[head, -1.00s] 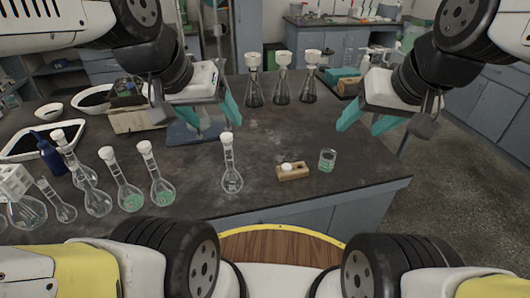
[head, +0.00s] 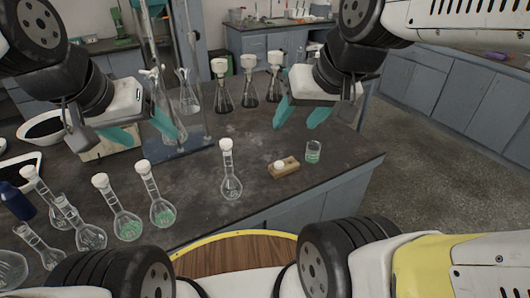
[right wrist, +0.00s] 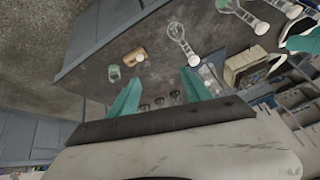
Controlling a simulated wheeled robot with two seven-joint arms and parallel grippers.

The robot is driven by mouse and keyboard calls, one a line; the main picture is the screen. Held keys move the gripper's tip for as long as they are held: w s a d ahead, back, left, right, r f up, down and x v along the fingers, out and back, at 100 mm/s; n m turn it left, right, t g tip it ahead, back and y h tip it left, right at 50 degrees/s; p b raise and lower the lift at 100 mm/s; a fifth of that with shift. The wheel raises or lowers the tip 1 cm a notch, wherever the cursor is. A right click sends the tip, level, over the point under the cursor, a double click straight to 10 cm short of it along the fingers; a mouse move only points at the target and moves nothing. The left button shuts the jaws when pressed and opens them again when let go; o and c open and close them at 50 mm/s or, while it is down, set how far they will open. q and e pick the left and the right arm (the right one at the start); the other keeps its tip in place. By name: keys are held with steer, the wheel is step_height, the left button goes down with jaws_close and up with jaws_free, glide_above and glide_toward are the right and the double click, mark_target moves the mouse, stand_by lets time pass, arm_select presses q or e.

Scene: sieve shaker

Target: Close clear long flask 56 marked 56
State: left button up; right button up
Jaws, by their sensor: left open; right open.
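A clear long-necked flask (head: 231,185) stands upright alone near the front middle of the bench, with a white piece at its mouth; it also shows in the right wrist view (right wrist: 176,32). A white stopper (head: 280,164) sits on a small wooden block (head: 285,169) to its right. Several other long-necked flasks stand at the left, two with green contents (head: 128,226); one clear flask (head: 38,247) there looks uncapped. I cannot read any number, so which is 56 is unclear. My left gripper (head: 157,142) is open and empty above the bench. My right gripper (head: 298,120) is open and empty, beyond the block.
A small beaker with green liquid (head: 313,153) stands right of the block. Three conical flasks with white tops (head: 247,93) stand at the back. A stand with a blue-grey base (head: 190,142) is behind my left gripper. The bench between the lone flask and the conical flasks is mostly clear.

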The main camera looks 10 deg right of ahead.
steer(key=g+h, duration=0.2)
steer(key=g, duration=0.4)
glide_above(280, 163)
steer(key=f, duration=2.3)
steer(key=shift+s+a, duration=0.1)
steer(key=shift+s, duration=0.1)
steer(key=shift+w+f, duration=0.15)
steer(key=shift+f, duration=0.1)
steer(key=shift+f, duration=1.25)
steer(key=shift+f, duration=0.1)
